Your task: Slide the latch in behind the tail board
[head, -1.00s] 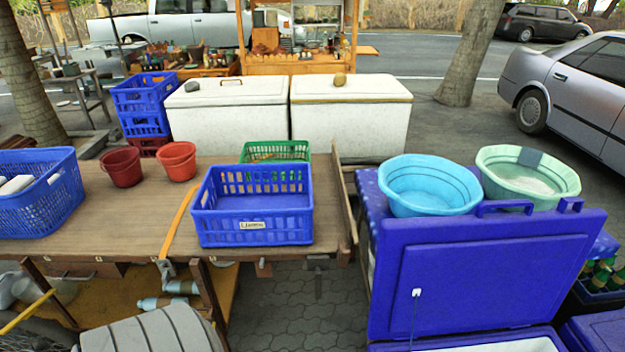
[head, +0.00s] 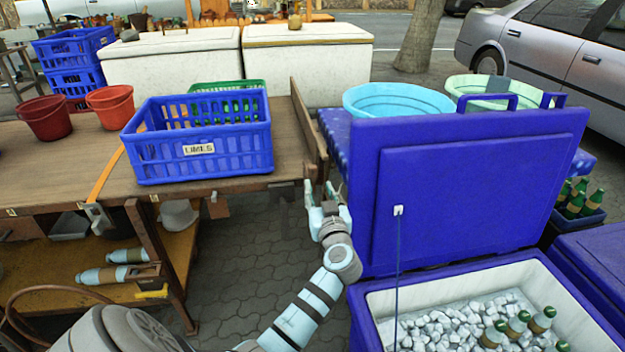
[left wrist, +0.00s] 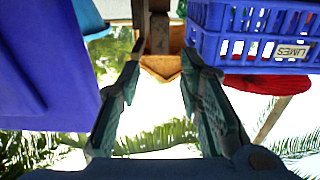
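The tail board (head: 308,130) is a wooden board standing upright along the right end of the wooden table. My left gripper (head: 325,188) is just below and in front of the board's near end, fingers pointing up and apart. In the left wrist view my left gripper (left wrist: 158,85) is open, with nothing between its fingertips. Past the fingertips there is a wooden end piece (left wrist: 162,66) with a dark upright strip by it. I cannot clearly make out the latch; the gripper partly hides that corner. My right gripper is not in view.
A blue LIMES crate (head: 200,145) stands on the table (head: 60,180) left of the board. The raised blue cooler lid (head: 470,180) is close to the gripper's right, above an open cooler of ice and bottles. Only a narrow gap separates table and cooler.

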